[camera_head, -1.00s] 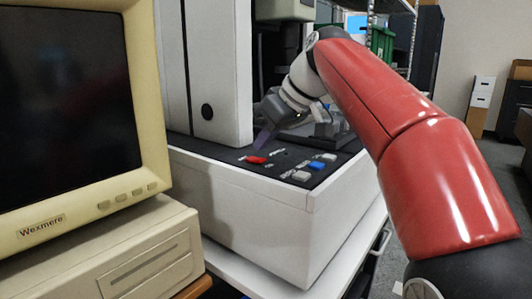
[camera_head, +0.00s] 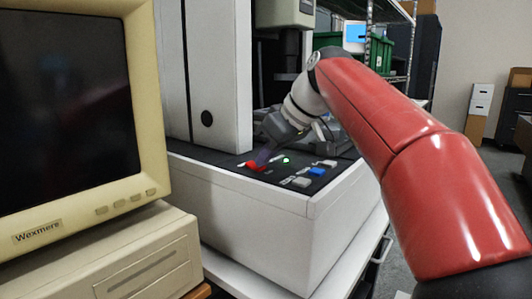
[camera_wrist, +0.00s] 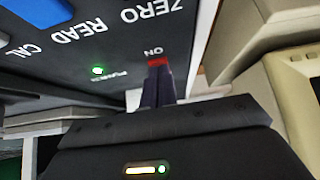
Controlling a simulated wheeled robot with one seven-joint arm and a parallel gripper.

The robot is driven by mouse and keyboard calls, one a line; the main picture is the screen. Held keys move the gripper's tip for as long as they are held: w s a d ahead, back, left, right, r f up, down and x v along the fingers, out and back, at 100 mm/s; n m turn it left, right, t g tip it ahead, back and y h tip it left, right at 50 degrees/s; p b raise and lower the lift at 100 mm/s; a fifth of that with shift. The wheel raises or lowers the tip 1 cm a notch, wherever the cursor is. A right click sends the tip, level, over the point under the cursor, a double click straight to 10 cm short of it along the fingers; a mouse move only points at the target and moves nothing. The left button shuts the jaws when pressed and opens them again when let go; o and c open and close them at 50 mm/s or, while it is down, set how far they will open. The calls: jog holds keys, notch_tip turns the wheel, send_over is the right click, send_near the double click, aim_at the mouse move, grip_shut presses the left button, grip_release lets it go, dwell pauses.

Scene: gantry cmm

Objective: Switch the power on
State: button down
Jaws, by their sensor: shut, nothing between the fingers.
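The red power switch (camera_head: 257,167) is on the black control panel (camera_head: 230,160) of the white machine. In the wrist view the red switch (camera_wrist: 157,61) shows just beyond my fingertips, beside the label ON. My gripper (camera_head: 262,155) is shut and empty, with its tips at the switch; it also shows in the wrist view (camera_wrist: 158,78). The fingers partly cover the switch. A green power light (camera_head: 286,160) is lit beside the switch, and it also glows in the wrist view (camera_wrist: 97,70).
The machine's tall white column (camera_head: 218,75) rises behind the panel. A beige monitor (camera_head: 155,110) stands close on the left.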

jog(key=shift+r+p, duration=0.6)
jog(key=shift+r, duration=0.15)
